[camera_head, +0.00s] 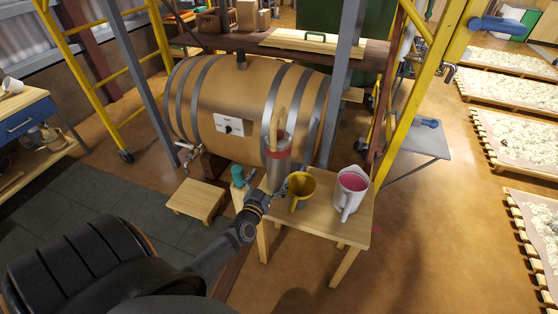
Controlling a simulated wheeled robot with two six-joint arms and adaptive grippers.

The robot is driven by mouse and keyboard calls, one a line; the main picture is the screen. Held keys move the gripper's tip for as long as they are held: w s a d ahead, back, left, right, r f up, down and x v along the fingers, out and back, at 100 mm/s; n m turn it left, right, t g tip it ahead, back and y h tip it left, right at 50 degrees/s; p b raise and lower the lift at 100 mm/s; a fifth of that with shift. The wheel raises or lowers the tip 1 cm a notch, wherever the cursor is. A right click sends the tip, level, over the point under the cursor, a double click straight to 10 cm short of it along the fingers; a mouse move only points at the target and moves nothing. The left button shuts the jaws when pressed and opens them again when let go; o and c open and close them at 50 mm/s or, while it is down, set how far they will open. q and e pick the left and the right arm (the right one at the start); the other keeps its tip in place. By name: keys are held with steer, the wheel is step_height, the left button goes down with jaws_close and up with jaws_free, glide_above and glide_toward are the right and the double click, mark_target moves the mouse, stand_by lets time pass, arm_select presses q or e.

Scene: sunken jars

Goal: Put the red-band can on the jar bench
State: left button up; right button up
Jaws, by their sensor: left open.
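A grey can with a red band (278,172) stands upright at the back left of a small light-wood table (325,226). Wooden sticks rise from its mouth. My left gripper (268,187) is open at the can's lower left, with its fingers close to the can's side. I cannot tell whether they touch it. The can's base is partly hidden by the gripper. My right gripper is not in view. I cannot tell for sure which piece of furniture is the jar bench.
A mustard jug (301,187) and a white jug (349,190) with pink contents stand right of the can. A teal object (238,175) is left of the gripper. A large barrel (245,95) is behind. A low wooden stool (196,199) stands left. The table's front is bare.

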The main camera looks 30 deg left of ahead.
mark_target(274, 170)
arm_select(q)
steer(key=x, duration=0.3)
steer(key=shift+w+f, duration=0.15)
steer(key=b+x, duration=0.1)
steer(key=x, duration=0.4)
steer(key=shift+b, duration=0.35)
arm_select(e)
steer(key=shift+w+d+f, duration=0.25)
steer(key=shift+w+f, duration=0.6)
